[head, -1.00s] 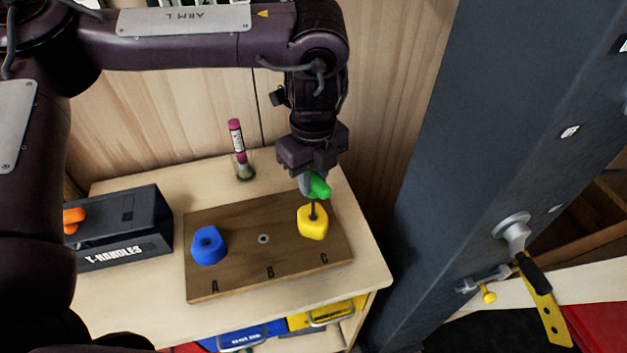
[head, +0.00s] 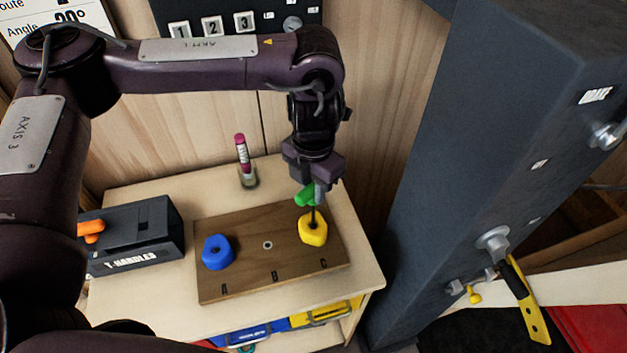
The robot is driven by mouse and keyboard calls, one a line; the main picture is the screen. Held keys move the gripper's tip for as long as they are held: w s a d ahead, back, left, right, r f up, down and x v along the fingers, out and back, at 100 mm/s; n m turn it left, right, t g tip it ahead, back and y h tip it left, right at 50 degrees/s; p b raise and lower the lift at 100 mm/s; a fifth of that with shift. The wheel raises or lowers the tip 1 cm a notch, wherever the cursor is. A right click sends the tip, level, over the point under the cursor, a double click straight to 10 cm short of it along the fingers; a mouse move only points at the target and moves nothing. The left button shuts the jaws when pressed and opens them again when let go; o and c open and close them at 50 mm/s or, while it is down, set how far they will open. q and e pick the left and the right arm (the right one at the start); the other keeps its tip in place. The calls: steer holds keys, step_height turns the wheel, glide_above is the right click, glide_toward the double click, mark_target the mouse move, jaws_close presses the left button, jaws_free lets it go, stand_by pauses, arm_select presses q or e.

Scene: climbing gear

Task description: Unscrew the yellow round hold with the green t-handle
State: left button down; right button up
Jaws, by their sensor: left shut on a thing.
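The yellow round hold (head: 313,231) sits on the brown wooden board (head: 235,286) at the spot marked C. The green t-handle (head: 304,197) stands above it, its thin dark shaft reaching down into the hold's middle. My left gripper (head: 312,186) points down over the hold and is shut on the green handle; its fingers partly hide the grip. I cannot tell whether the hold is loose from the board. My right gripper is not in view.
A blue hold (head: 218,252) sits at A, and a bare hole (head: 267,245) shows at B. A dark T-handles box (head: 135,241) with an orange handle (head: 91,230) stands left. A pink-capped marker (head: 242,155) stands in a glass behind. A grey post (head: 470,150) rises right.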

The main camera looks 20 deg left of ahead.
arm_select(q)
steer(key=m, duration=0.6)
steer(key=shift+p, duration=0.3)
step_height(320, 180, up, 2)
steer(key=shift+r+p, duration=0.1)
steer(key=shift+p, duration=0.95)
steer(key=c, duration=2)
jaws_free()
jaws_close()
steer(key=shift+f+b, duration=0.9)
steer(key=shift+f, duration=0.4)
